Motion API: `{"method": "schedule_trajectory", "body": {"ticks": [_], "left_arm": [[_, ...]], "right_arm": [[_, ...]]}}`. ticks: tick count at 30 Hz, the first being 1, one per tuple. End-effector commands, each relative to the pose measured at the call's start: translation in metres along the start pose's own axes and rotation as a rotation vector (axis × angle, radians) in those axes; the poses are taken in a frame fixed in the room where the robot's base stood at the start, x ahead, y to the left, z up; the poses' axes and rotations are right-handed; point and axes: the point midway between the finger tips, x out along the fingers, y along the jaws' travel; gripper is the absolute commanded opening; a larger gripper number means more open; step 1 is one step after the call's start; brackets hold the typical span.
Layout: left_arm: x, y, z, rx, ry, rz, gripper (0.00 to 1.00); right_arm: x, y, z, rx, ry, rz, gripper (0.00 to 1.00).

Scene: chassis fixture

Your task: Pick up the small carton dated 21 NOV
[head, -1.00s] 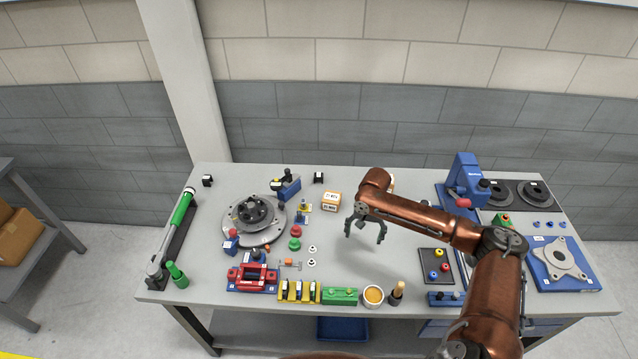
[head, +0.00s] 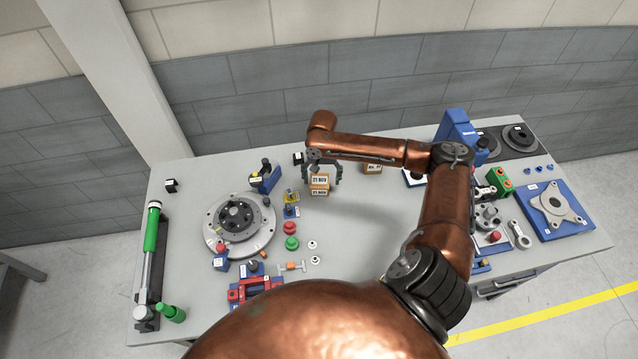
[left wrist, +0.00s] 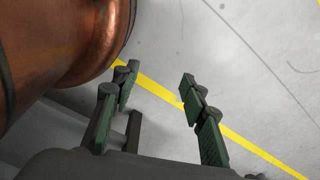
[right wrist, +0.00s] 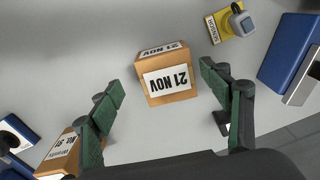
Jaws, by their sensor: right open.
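The small carton dated 21 NOV (head: 319,187) is an orange-brown box with white labels, standing on the grey bench in the head view. In the right wrist view the carton (right wrist: 167,78) lies ahead of and between the fingertips, its date upside down. My right gripper (head: 322,170) is open, just behind and above the carton in the head view. In the right wrist view the gripper (right wrist: 160,85) has empty jaws, with the carton not gripped. My left gripper (left wrist: 157,85) is open and empty over the floor, away from the bench.
A second carton (head: 372,168) stands right of the target; it also shows in the right wrist view (right wrist: 62,150). A yellow sensor plate (right wrist: 219,27) and a blue block (right wrist: 288,50) lie near the target. A round grey fixture (head: 212,222) sits to the left. Bare bench lies in front.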

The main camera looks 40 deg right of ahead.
Motion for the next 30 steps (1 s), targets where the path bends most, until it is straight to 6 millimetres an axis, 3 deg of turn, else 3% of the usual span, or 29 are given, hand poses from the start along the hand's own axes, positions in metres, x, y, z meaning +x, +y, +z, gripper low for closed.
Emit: {"method": "schedule_trajectory", "body": {"ticks": [7, 10, 15, 17, 30], "left_arm": [[-0.005, 0.000, 0.028, -0.006, -0.031, -0.001, 0.40], [-0.004, -0.002, 0.015, -0.002, -0.018, -0.003, 0.40], [-0.003, -0.005, -0.021, 0.005, 0.027, -0.005, 0.40], [-0.003, -0.005, -0.023, 0.005, 0.031, -0.005, 0.40], [-0.003, 0.000, 0.004, -0.002, -0.003, 0.000, 0.40]], "right_arm": [[0.039, -0.005, -0.007, 0.001, -0.006, 0.003, 0.71], [0.046, -0.004, -0.008, 0.000, -0.004, 0.005, 0.71], [0.049, -0.003, -0.007, 0.001, -0.004, 0.004, 0.71], [0.049, -0.004, -0.007, 0.000, -0.004, 0.004, 0.71], [0.048, -0.004, -0.007, 0.000, -0.004, 0.004, 0.42]]}}
